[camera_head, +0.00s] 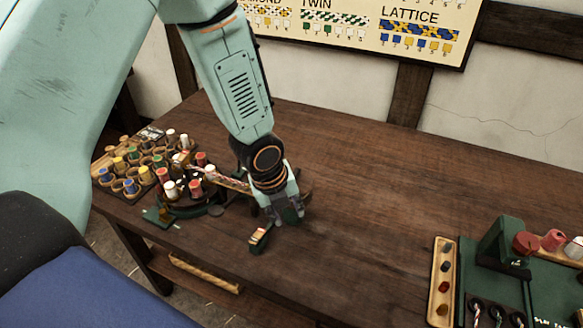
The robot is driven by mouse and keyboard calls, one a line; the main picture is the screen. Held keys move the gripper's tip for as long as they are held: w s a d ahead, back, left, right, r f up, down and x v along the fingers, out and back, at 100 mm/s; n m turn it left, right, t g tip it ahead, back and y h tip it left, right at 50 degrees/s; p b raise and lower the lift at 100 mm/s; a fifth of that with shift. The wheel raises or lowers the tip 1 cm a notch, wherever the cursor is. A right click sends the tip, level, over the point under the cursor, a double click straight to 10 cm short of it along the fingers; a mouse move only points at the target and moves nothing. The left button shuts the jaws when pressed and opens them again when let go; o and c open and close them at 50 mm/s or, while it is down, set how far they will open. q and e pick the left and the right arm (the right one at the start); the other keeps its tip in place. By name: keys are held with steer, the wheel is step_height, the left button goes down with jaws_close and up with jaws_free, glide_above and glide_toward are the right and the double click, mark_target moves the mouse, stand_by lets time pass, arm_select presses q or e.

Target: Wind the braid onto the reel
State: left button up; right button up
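My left gripper (284,213) points down over the middle of the table, at the right end of the braiding stand (183,208). Its fingers are small and dark here, and I cannot tell whether they are open or shut. A pale, red-flecked braid (233,183) runs from the stand's bobbins toward the gripper, and its far end is hidden behind the wrist. A brown rounded edge shows just behind the gripper; it may be the reel, mostly hidden. A small dark green piece with a cream top (260,238) sits just left of the fingers. My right gripper is out of view.
A rack of coloured spools (128,174) stands at the table's left. At the right front are a wooden tray (442,283) and a green stand (502,247) beside red and pink spools. The wooden table (370,200) is clear between. A pattern chart (365,25) hangs behind.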

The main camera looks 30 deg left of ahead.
mark_target(294, 174)
arm_select(q)
steer(key=w+a+r+m, duration=0.1)
steer(key=w+r+m, duration=0.1)
steer(key=w+a+r+m+y, duration=0.1)
steer(key=w+r+m, duration=0.1)
steer(key=w+m, duration=0.1)
steer(key=w+a+r+m+t, duration=0.1)
steer(key=w+a+r+m, duration=0.1)
steer(key=m, duration=0.1)
steer(key=shift+w+r+b, duration=0.15)
steer(key=shift+w+b, duration=0.2)
steer(key=shift+b, duration=0.05)
steer(key=x, duration=0.3)
steer(key=shift+w+d+b, duration=0.3)
steer(key=shift+b, duration=0.1)
steer(key=shift+w+d+f+y, duration=0.15)
steer(key=shift+f+y, duration=0.15)
steer(key=shift+f, duration=0.35)
steer(key=shift+a, duration=0.45)
steer(key=shift+d, duration=0.35)
steer(key=c, duration=0.4)
steer(key=shift+a, duration=0.2)
jaws_close()
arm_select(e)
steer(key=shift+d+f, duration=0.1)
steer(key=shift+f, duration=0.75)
arm_select(q)
steer(key=shift+d, duration=0.1)
